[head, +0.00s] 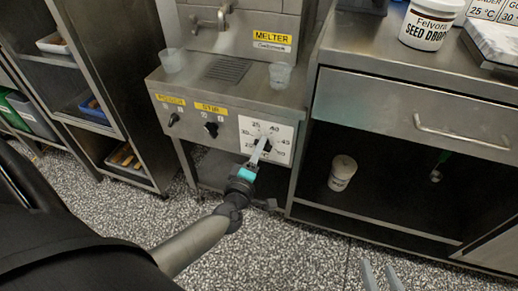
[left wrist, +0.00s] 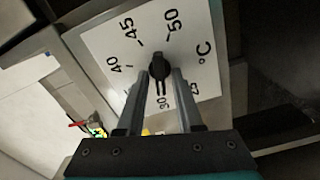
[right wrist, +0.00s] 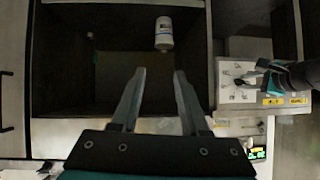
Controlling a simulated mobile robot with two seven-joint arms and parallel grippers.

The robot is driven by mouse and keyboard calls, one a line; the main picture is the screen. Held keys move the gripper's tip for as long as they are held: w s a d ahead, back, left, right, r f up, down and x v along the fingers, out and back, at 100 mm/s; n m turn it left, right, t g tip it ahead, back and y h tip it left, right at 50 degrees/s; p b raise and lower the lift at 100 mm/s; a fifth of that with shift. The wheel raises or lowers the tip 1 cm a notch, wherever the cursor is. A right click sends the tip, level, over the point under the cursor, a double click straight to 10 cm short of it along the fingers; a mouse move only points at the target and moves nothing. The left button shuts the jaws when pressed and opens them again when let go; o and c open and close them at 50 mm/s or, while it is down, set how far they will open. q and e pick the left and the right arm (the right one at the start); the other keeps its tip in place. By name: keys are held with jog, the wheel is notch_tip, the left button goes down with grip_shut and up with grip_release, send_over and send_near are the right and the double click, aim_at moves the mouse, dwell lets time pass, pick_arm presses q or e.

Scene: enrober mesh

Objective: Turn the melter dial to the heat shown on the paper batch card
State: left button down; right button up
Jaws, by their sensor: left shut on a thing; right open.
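The melter dial is a black knob (left wrist: 159,67) on a white square scale plate (head: 283,150) marked in °C, with 40, 45 and 50 legible in the left wrist view. My left gripper (head: 262,145) points at the plate and is shut on the dial, one finger on each side of the knob. The fingers cover part of the scale, and I cannot tell exactly which mark the dial points to. My right gripper (right wrist: 160,85) is open and empty, facing the open cabinet; its tips show in the head view (head: 380,278). I cannot make out a paper batch card for certain.
The steel melter (head: 235,55) carries two clear cups, (head: 172,60) and (head: 279,75). Two smaller black knobs, (head: 173,119) and (head: 211,130), sit left of the dial. A white tub (head: 342,172) stands in the cabinet. Signs, one reading 25 °C (head: 482,10), stand at the top right.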

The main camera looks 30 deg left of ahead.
jog(key=shift+s, duration=0.1)
jog(key=s+d+r+g+h+p, duration=0.1)
jog(key=s+d+g+h+p, duration=0.2)
jog(key=s+d+g+p, duration=0.25)
pick_arm(q)
jog(key=shift+d+r+m+p, duration=0.1)
jog(key=shift+m+p, duration=0.2)
jog(key=shift+m, duration=2.15)
jog(key=shift+d+m+p, duration=0.1)
jog(key=shift+m+p, duration=0.2)
jog(key=shift+m, duration=2.15)
pick_arm(e)
notch_tip(320, 180, down, 7)
jog(key=d+g, duration=0.1)
jog(key=shift+d+f+m, duration=0.2)
jog(key=shift+d+m, duration=0.1)
pick_arm(q)
jog(key=c, duration=0.9)
grip_release()
